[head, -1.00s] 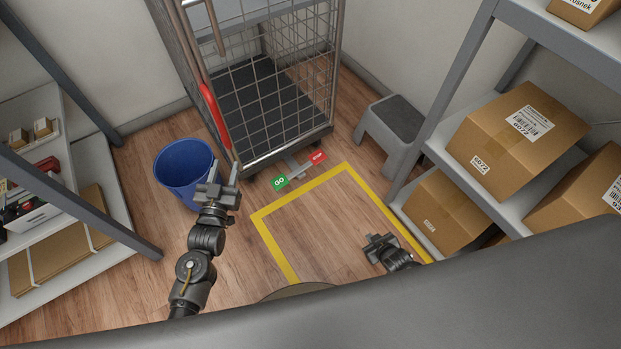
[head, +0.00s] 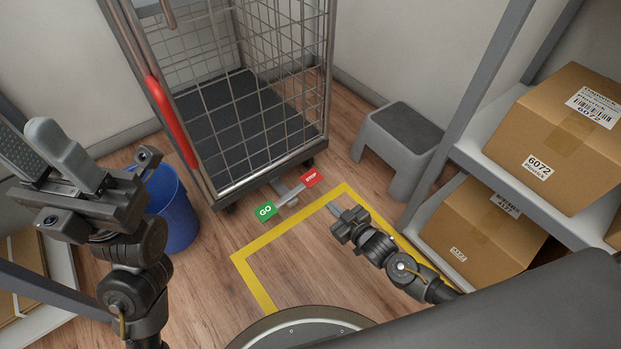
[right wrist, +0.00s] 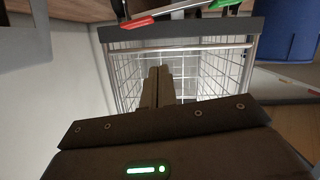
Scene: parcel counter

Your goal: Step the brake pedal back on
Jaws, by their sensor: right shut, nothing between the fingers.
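The brake pedal (head: 289,196) sticks out under the front edge of the wire cage trolley (head: 250,178). It has a green GO plate (head: 265,211) at its left end and a red STOP plate (head: 311,178) at its right end. I cannot tell which end is lower. The red plate (right wrist: 152,20) and green plate (right wrist: 225,4) also show in the right wrist view. My right gripper (head: 335,209) is shut and empty, apart from the pedal on its near right side. Its closed fingers show in the wrist view (right wrist: 157,86). My left gripper (head: 42,155) is open and empty, high at the left.
A blue bucket (head: 172,214) stands left of the trolley, partly behind my left arm. A grey step stool (head: 398,140) stands right. A shelf with cardboard boxes (head: 556,135) is at the right. A yellow floor frame (head: 250,270) encloses clear wooden floor before the trolley.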

